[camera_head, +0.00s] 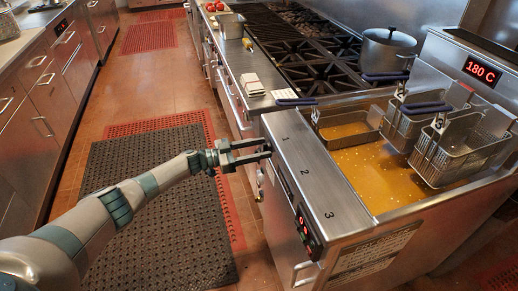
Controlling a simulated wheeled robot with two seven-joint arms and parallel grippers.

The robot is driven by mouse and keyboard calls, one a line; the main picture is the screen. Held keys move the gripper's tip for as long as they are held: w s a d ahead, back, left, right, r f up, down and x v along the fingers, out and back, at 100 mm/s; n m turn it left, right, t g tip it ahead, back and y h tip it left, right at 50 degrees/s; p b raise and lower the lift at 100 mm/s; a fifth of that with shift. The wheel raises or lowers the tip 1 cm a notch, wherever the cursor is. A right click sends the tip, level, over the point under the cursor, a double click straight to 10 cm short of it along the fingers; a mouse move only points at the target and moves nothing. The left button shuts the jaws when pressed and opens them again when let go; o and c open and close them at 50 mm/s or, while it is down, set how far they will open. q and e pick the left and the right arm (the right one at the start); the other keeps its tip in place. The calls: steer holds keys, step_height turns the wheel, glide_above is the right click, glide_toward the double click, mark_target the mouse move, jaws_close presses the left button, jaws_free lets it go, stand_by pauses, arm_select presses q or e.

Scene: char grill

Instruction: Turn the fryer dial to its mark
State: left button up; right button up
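The fryer (345,215) stands at the right, with oil in its vat and the numbers 1, 2 and 3 along its steel top ledge. A black control panel (308,232) with red lit digits is on its front face, seen at a steep angle. A small round part low on this panel may be the dial; its mark cannot be made out. My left gripper (268,149) is open and empty, its two fingers pointing right at the fryer's front edge near number 1, up and left of the panel. Contact cannot be told. My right gripper is out of view.
Wire baskets (442,150) with blue handles hang over the oil (375,178). A display (482,70) behind reads 180 C. A pot (388,50) stands on the black stove (300,60). A dark floor mat (160,215) lies in the open aisle, with drawers (35,115) at the left.

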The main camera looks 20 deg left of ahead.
arm_select(q)
steer(key=b+v, duration=0.3)
steer(key=v, duration=1.4)
steer(key=shift+s, duration=0.2)
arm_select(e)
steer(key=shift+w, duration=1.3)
arm_select(q)
steer(key=shift+a, duration=0.15)
